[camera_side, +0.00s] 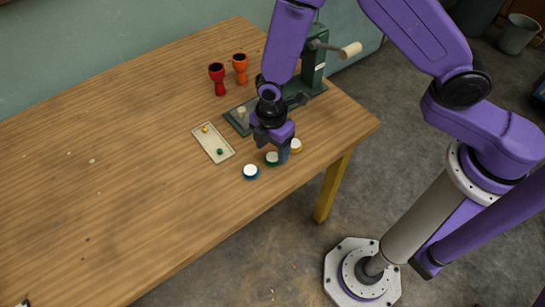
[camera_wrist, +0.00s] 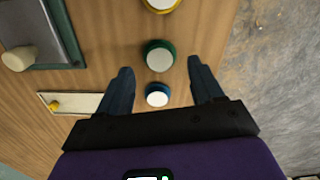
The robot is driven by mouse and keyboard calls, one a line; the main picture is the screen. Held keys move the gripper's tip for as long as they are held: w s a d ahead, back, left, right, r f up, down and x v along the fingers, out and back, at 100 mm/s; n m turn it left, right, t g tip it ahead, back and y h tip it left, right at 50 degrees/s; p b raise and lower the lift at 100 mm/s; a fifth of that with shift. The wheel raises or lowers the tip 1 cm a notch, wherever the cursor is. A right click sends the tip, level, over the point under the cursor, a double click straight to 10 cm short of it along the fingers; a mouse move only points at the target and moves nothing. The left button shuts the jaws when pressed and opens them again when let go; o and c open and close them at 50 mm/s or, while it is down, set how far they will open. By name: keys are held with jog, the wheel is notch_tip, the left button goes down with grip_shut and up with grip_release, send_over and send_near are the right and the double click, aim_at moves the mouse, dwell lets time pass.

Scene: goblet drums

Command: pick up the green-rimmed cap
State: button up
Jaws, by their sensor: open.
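The green-rimmed cap (camera_side: 271,159) has a white top and sits on the wooden table, partly hidden by my gripper in the side view. In the wrist view the green-rimmed cap (camera_wrist: 159,56) appears midway between my fingertips, just beyond them. My gripper (camera_side: 279,152) is open and empty, pointing down above the caps. Its two fingers (camera_wrist: 160,67) are spread wide in the wrist view. The side view does not clearly show its height above the cap.
A blue-rimmed cap (camera_side: 250,171) and a yellow-rimmed cap (camera_side: 296,146) flank the green-rimmed one. A pale plate (camera_side: 211,144) with small yellow and green knobs lies left. A green press (camera_side: 313,66) and red (camera_side: 217,78) and orange (camera_side: 240,67) goblet drums stand behind.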

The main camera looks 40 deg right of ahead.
aim_at(273, 158)
jog(key=shift+f, duration=1.45)
jog(key=c, duration=0.9)
jog(key=shift+r, duration=0.15)
